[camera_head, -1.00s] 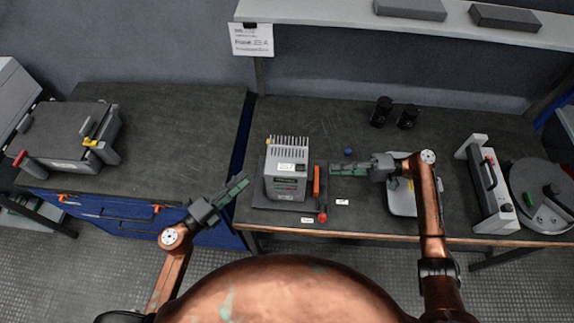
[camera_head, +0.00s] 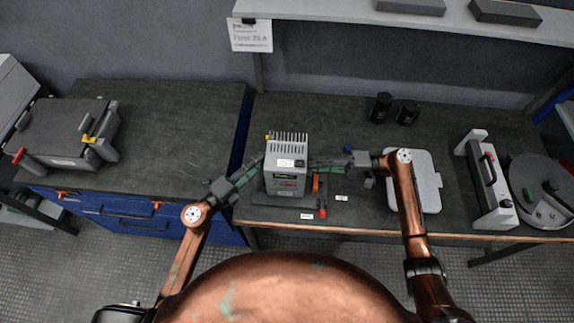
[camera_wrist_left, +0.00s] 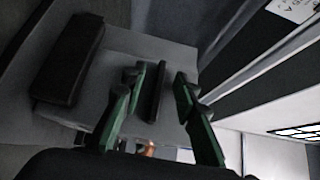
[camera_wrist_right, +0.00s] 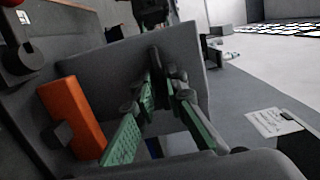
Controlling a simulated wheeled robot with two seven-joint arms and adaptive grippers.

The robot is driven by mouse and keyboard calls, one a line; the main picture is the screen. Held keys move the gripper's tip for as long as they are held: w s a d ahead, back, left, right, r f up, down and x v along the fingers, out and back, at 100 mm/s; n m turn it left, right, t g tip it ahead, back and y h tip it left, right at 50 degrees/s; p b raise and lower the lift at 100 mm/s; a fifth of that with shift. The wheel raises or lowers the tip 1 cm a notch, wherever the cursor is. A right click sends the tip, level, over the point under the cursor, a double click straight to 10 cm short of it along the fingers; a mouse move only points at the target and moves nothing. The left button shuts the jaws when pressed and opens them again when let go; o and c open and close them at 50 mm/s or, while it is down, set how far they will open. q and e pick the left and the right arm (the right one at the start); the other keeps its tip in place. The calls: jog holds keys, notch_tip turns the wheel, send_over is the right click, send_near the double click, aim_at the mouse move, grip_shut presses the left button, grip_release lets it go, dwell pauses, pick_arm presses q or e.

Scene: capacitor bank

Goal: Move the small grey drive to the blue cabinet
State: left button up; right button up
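The small grey drive (camera_head: 286,163) stands upright on the dark bench, with fins on top and a label on its front. My left gripper (camera_head: 257,168) is at its left side. In the left wrist view the open fingers (camera_wrist_left: 158,92) stand on either side of a dark upright tab on the drive's grey side (camera_wrist_left: 120,55). My right gripper (camera_head: 318,164) is at its right side. In the right wrist view its fingers (camera_wrist_right: 163,82) are apart around a similar dark tab; contact is unclear. The blue cabinet (camera_head: 185,130) with a dark, mostly bare top stands to the left.
An orange-handled switch (camera_head: 316,184) and a red knob (camera_head: 322,213) sit right of the drive. A grey case (camera_head: 70,130) occupies the cabinet's left end. A light grey case (camera_head: 426,185) and black cylinders (camera_head: 381,107) are on the bench. A gap separates bench and cabinet.

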pick_arm(q)
jog(key=shift+c, duration=0.2)
grip_shut()
dwell(0.6)
